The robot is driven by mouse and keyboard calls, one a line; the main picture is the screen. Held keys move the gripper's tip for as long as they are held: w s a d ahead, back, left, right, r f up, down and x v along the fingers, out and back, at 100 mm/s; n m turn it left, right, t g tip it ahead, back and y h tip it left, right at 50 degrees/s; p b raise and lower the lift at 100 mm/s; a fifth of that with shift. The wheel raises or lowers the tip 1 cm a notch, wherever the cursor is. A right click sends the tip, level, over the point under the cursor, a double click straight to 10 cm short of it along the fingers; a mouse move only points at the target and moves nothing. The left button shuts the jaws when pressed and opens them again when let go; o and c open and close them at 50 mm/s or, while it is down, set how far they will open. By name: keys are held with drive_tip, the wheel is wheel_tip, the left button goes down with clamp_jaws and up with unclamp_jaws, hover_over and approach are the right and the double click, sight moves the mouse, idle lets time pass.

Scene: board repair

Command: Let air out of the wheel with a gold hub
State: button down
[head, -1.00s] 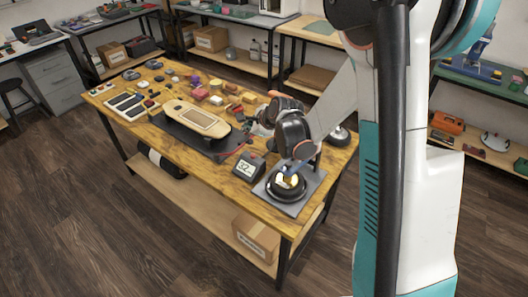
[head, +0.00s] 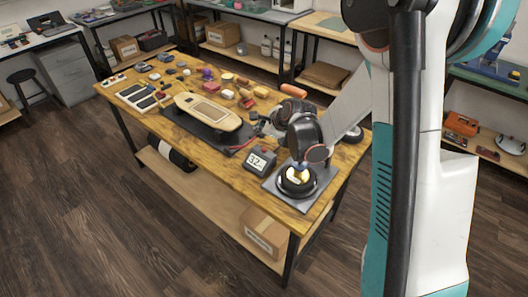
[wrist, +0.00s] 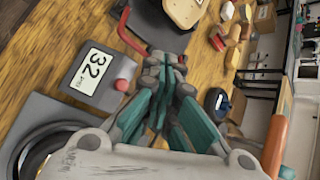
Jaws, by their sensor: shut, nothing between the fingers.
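The black wheel with a gold hub (head: 297,177) lies flat on a grey pad (head: 318,186) at the table's front right corner. Its dark rim shows at the lower left of the wrist view (wrist: 28,142). A dark gauge (head: 260,161) stands left of the wheel; its display reads 32 and a red button (wrist: 122,86) sits at its edge in the wrist view. My gripper (wrist: 168,60) is shut and empty, beyond the gauge and apart from the button. In the head view my wrist hides part of the gripper and the table behind it.
A skateboard deck (head: 207,110) lies on a dark mat left of my gripper, with a red hose or cable (wrist: 128,32) nearby. Another dark wheel (head: 354,133) stands partly behind my arm. Several small coloured parts cover the back of the table.

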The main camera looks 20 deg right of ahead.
sight(262, 150)
drive_tip(key=shift+f+b, duration=1.9)
drive_tip(key=shift+f, duration=1)
drive_tip(key=shift+f+b, duration=0.45)
drive_tip(key=shift+f+b, duration=0.4)
drive_tip(key=shift+f, duration=0.1)
drive_tip(key=shift+r, duration=0.1)
drive_tip(key=shift+r+p, duration=0.6)
drive_tip(key=shift+r, duration=0.3)
drive_tip(key=shift+r+p, duration=1.6)
drive_tip(key=shift+r, duration=0.85)
